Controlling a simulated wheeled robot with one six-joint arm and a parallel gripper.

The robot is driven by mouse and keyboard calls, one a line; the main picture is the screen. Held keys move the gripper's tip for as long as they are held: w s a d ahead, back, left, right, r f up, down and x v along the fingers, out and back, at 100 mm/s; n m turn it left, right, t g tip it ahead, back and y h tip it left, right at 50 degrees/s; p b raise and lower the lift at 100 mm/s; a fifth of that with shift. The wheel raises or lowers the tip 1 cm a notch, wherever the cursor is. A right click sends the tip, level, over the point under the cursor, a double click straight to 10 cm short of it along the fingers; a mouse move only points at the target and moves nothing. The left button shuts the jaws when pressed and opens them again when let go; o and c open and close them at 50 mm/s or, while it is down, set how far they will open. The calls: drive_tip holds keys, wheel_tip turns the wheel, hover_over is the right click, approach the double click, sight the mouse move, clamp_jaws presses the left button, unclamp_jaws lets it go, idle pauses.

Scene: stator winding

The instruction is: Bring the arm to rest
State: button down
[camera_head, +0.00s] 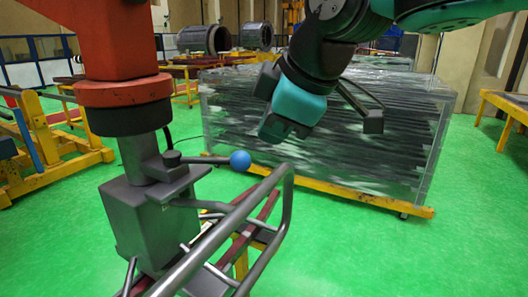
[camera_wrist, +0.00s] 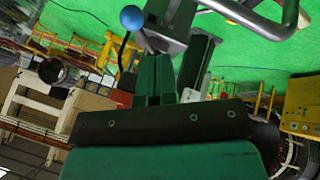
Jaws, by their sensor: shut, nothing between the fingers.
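My gripper (camera_head: 283,128) hangs at the end of my teal and black arm, which reaches in from the upper right in the head view. It is in the air, above and to the right of a lever with a blue ball (camera_head: 240,160), and apart from it. In the wrist view my gripper's green fingers (camera_wrist: 154,78) are together with nothing held between them. The blue ball (camera_wrist: 132,17) also shows there, up and left of the fingertips.
A grey machine head (camera_head: 150,220) on an orange column (camera_head: 100,45) stands at the left, with a bent metal tube frame (camera_head: 285,200) in front. A wrapped stack (camera_head: 390,165) on a yellow base stands behind my gripper. Green floor (camera_head: 440,250) is clear at the right.

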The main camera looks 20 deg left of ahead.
drive_tip(key=s+d+f+m+g+h, duration=0.1)
drive_tip(key=s+d+f+m, duration=0.2)
drive_tip(key=d, duration=0.6)
drive_tip(key=s+d+f+m+h, duration=0.1)
drive_tip(key=d+f+m, duration=0.35)
drive_tip(key=d, duration=0.45)
drive_tip(key=s+d+f+m+g, duration=0.2)
drive_tip(key=s+d+f+m, duration=0.3)
drive_tip(key=s+d, duration=0.3)
drive_tip(key=s+m, duration=0.1)
drive_tip(key=s, duration=0.1)
drive_tip(key=shift+s+d+f+m, duration=0.2)
drive_tip(key=shift+s+d+m, duration=0.05)
drive_tip(key=shift+s+m, duration=0.1)
